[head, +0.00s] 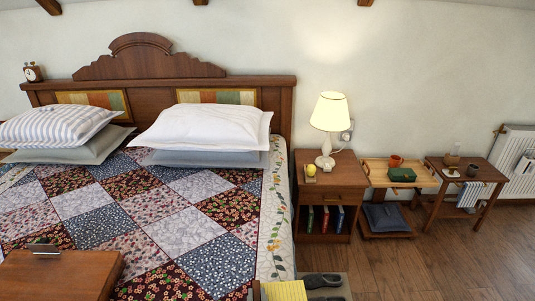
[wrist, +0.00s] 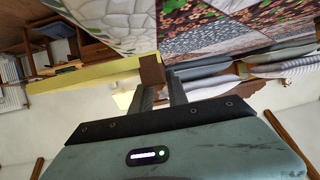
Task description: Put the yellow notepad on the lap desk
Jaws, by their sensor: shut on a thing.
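The yellow notepad (head: 284,291) shows at the bottom edge of the head view, right of the bed's near side and partly cut off by the frame. In the wrist view the notepad (wrist: 85,76) is seen nearly edge-on as a yellow band at the fingertips. My gripper (wrist: 163,88) is shut on it; a brown block shows at the fingertips. The gripper cannot be made out in the head view. The lap desk (head: 62,278) appears to be the brown wooden board on the quilt at lower left, with a dark item at its back edge. The notepad is apart from it, to its right.
The bed (head: 180,215) with a patchwork quilt and pillows fills the left. A nightstand (head: 330,184) with a lit lamp (head: 329,112) stands right of it. Dark slippers (head: 323,281) lie beside the notepad in the picture. Small tables (head: 462,170) stand farther right; floor before them is clear.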

